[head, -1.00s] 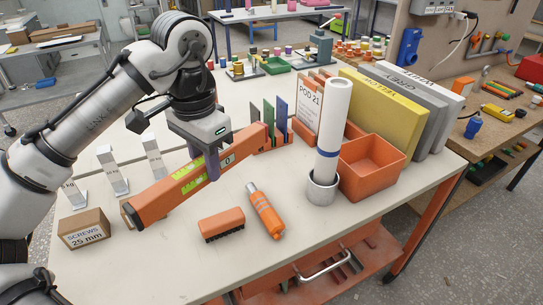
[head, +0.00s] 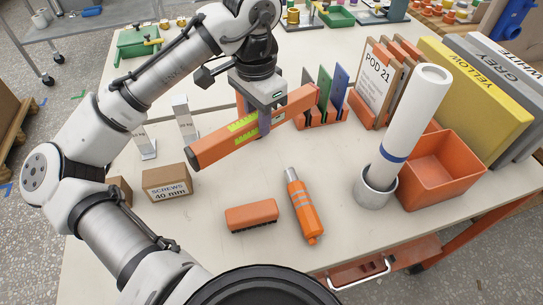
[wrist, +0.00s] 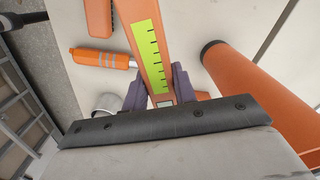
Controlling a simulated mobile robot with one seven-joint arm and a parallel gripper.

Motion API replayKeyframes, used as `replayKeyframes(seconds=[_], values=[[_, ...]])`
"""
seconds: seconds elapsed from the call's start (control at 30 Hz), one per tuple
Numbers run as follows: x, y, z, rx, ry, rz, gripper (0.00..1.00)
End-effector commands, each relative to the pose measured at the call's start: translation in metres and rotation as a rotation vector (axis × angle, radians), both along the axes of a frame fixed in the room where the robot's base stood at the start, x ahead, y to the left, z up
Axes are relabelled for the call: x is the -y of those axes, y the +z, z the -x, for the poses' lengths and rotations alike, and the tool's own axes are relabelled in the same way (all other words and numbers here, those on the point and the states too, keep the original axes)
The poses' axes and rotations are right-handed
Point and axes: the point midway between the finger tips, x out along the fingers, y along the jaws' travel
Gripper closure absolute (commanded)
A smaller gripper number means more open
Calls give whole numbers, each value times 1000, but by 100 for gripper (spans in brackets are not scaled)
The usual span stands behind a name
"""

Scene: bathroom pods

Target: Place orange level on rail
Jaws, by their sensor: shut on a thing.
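The orange level (head: 238,130), a long bar with a yellow-green scale, is in my gripper (head: 265,122). The fingers are shut across it near its middle, and it slants up to the right over the white table. In the wrist view, the level (wrist: 150,45) runs away from between the two dark fingers of my gripper (wrist: 160,90). I cannot pick out the rail with certainty. A thick orange cylinder (wrist: 255,85) with a dark end lies to the right in the wrist view. An orange piece (head: 241,104) shows partly behind my gripper.
A white roll (head: 413,115) leans in a grey cup (head: 376,190) beside an orange bin (head: 437,170). Clipboards (head: 380,80) and binders (head: 475,95) stand at right.

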Motion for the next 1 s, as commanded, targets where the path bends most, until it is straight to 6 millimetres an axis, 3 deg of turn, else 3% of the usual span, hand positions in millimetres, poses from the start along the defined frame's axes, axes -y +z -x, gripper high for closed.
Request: replayKeyframes(seconds=[0.2,0.33,0.77,1.0], values=[[0,-60,1,-3,0,4,100],[0,-85,1,-3,1,3,100],[0,-133,0,1,2,1,100],[0,-137,0,2,1,0,100]])
